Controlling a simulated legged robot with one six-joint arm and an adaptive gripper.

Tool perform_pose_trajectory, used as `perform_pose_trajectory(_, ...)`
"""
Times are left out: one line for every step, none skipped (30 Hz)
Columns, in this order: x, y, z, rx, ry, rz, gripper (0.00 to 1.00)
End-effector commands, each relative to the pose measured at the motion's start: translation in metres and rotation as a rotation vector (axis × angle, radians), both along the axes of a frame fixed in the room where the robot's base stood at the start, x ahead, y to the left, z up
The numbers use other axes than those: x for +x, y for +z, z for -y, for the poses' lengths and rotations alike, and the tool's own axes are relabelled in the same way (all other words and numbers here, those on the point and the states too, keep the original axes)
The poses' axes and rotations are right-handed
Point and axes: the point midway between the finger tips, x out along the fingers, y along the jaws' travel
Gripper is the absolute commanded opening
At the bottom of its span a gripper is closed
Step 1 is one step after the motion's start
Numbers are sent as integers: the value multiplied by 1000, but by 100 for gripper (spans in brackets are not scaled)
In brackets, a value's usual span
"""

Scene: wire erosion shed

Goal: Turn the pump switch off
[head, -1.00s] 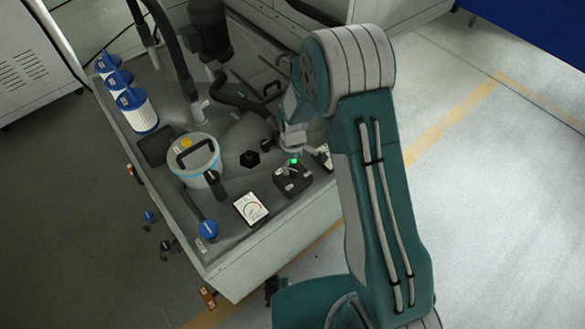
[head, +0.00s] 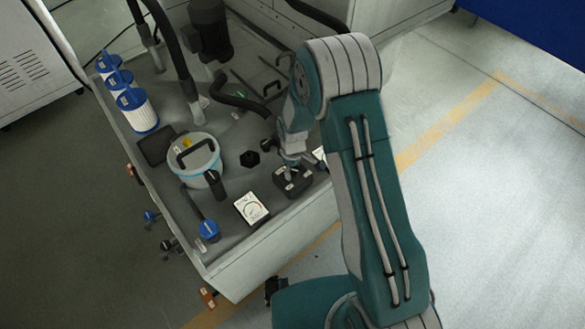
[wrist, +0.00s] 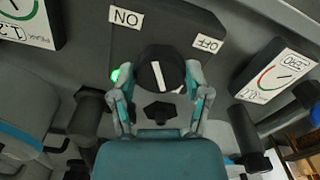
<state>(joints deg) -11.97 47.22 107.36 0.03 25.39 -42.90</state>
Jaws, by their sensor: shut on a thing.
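The pump switch is a dark box (head: 292,184) near the front edge of the grey machine tray. In the wrist view its black round knob (wrist: 150,75) carries a white line running nearly up and down, its top tilted slightly left. The ON label (wrist: 127,17) is at upper left and the OFF label (wrist: 208,43) at right, both upside down. A green lamp (wrist: 116,76) is lit beside the left finger. My gripper (wrist: 160,78) is shut on the knob, one finger on each side. In the head view my gripper (head: 291,166) covers the knob and lamp.
A white gauge (head: 251,208) stands left of the box; another gauge (wrist: 275,72) is right of it in the wrist view. A lidded bucket (head: 196,163), a blue-handled valve (head: 208,229) and a black hose (head: 240,103) are nearby. Open floor lies to the right.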

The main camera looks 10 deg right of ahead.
Motion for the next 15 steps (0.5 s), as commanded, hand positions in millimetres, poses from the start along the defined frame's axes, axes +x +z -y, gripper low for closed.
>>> perform_pose_trajectory(0,-1,0,-1,-3,-1,14)
perform_pose_trajectory(0,-1,0,-1,-6,-1,14)
perform_pose_trajectory(0,-1,0,-1,-12,-1,14)
perform_pose_trajectory(0,-1,0,-1,-18,-1,14)
perform_pose_trajectory(0,-1,0,-1,-26,-1,14)
perform_pose_trajectory(0,-1,0,-1,-40,-1,14)
perform_pose_trajectory(0,-1,0,-1,-51,-1,14)
perform_pose_trajectory(0,-2,0,-1,-65,-1,14)
perform_pose_trajectory(0,-2,0,-1,-85,-1,14)
perform_pose_trajectory(0,-2,0,-1,-103,0,14)
perform_pose_trajectory(-1,-2,0,-1,-121,0,14)
perform_pose_trajectory(-1,-2,0,-1,-149,0,14)
perform_pose_trajectory(-1,-2,0,0,-172,-1,14)
perform_pose_trajectory(-1,-2,0,0,-196,-1,14)
perform_pose_trajectory(-1,-2,0,0,-230,-1,14)
